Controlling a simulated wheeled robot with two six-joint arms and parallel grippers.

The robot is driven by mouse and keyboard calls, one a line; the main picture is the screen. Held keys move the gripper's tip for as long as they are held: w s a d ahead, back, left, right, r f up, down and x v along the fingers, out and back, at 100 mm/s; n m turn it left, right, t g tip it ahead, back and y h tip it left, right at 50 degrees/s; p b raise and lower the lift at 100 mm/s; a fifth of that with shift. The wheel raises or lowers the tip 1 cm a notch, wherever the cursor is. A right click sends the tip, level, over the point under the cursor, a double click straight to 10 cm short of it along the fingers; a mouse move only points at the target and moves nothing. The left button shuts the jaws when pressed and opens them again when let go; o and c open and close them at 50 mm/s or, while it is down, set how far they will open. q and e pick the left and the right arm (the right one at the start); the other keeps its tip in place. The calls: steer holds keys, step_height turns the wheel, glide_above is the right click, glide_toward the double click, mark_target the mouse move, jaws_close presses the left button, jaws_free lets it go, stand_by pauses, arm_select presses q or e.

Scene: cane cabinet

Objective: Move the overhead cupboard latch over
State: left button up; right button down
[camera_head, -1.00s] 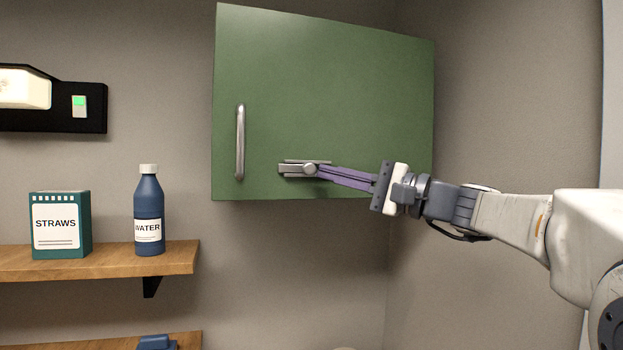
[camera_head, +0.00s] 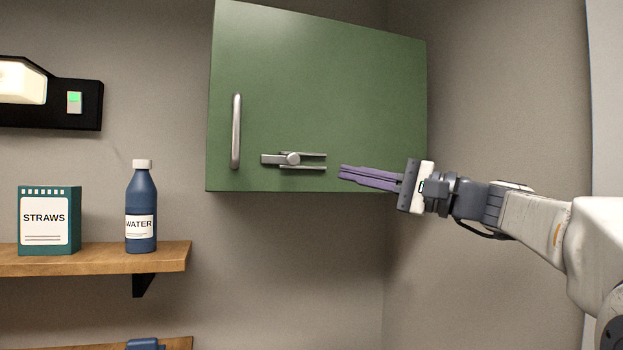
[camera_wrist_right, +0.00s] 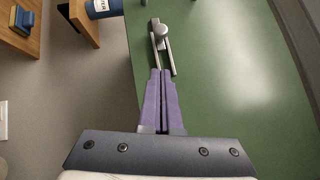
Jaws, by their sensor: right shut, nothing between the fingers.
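The green overhead cupboard (camera_head: 330,80) hangs on the wall with its door shut. A grey metal latch (camera_head: 293,159) with a round knob sits low on the door; its knob and rails also show in the right wrist view (camera_wrist_right: 162,30). The knob stands toward the left part of the latch, and bare rails extend to its right. My right gripper (camera_head: 342,172), with purple fingers, is shut and empty. Its tips are apart from the latch, just right of the rail ends in the head view. My left gripper is not in view.
A vertical bar handle (camera_head: 236,131) is on the door left of the latch. A wooden shelf (camera_head: 90,260) at the left holds a straws box (camera_head: 48,222) and a blue water bottle (camera_head: 141,210). Below the cupboard is open room in front of the wall.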

steer(key=b+v, duration=0.2)
steer(key=v, duration=0.4)
steer(key=shift+s+d, duration=0.2)
steer(key=shift+d, duration=0.05)
steer(key=s+a+f+n+g+h, duration=0.1)
steer(key=s+a+f+g+h, duration=0.15)
steer(key=a+f, duration=0.4)
steer(key=s+a+f+n+g+h, duration=0.1)
steer(key=s+a+f+g, duration=0.15)
steer(key=f, duration=0.75)
steer(key=s+a+f+n+g+h, duration=0.1)
steer(key=s+a+f+g+h, duration=0.15)
steer(key=a+f, duration=0.5)
steer(key=s+d+f+n+g+h, duration=0.1)
steer(key=s+d+f+n+h, duration=0.1)
steer(key=s+f, duration=0.4)
steer(key=s+d+f+n+g+h, duration=0.1)
steer(key=s+d+f+n+h, duration=0.2)
steer(key=s+f+n, duration=0.3)
steer(key=s+d+f+n+g+h, duration=0.1)
steer(key=s+f+n+h, duration=0.3)
steer(key=f, duration=1)
steer(key=s+d+h, duration=0.1)
steer(key=s, duration=0.2)
steer(key=shift+s+d+n, duration=0.35)
steer(key=shift+d+n, duration=0.05)
